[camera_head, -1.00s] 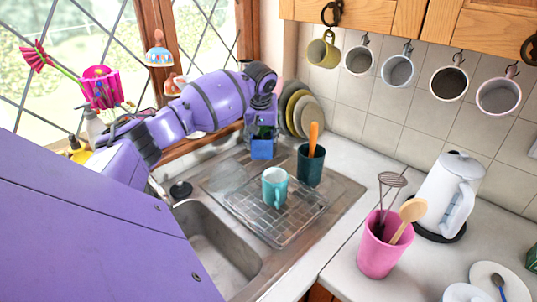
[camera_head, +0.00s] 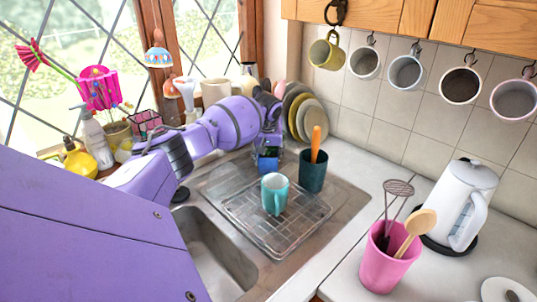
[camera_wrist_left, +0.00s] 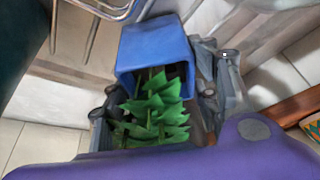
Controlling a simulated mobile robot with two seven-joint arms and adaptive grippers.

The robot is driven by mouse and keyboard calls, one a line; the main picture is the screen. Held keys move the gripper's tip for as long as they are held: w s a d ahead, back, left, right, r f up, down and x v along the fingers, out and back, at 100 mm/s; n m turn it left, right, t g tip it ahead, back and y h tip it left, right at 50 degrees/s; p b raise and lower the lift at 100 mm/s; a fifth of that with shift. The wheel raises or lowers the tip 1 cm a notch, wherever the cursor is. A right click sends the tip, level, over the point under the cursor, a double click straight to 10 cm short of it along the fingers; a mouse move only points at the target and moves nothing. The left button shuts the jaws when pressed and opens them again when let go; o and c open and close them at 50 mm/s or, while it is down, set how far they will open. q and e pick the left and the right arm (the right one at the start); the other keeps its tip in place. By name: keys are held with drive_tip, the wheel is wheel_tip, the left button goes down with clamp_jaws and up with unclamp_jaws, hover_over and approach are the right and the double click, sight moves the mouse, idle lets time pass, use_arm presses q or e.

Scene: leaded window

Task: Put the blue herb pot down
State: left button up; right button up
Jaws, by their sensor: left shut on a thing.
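The blue herb pot (camera_head: 267,163) is in my left gripper (camera_head: 269,147), low over the back of the steel draining board (camera_head: 215,180). In the left wrist view the pot (camera_wrist_left: 155,45) shows its square blue side, with green leaves (camera_wrist_left: 152,112) at its mouth. The gripper's dark fingers lie at both sides of it. I cannot tell whether the pot's base touches the surface below. My right gripper is not in view.
A wire rack (camera_head: 258,228) with a teal mug (camera_head: 275,194) is in front of the pot. A dark green utensil pot (camera_head: 312,172) stands close to its right, with stacked plates (camera_head: 302,112) behind. The sink (camera_head: 215,250) is at front left.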

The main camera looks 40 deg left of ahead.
use_arm(q)
drive_tip(key=o, duration=1.5)
drive_tip(key=shift+f, duration=0.1)
drive_tip(key=shift+o, duration=0.7)
drive_tip(key=p+v, duration=0.1)
drive_tip(key=v, duration=1.1)
drive_tip(key=shift+p, duration=0.4)
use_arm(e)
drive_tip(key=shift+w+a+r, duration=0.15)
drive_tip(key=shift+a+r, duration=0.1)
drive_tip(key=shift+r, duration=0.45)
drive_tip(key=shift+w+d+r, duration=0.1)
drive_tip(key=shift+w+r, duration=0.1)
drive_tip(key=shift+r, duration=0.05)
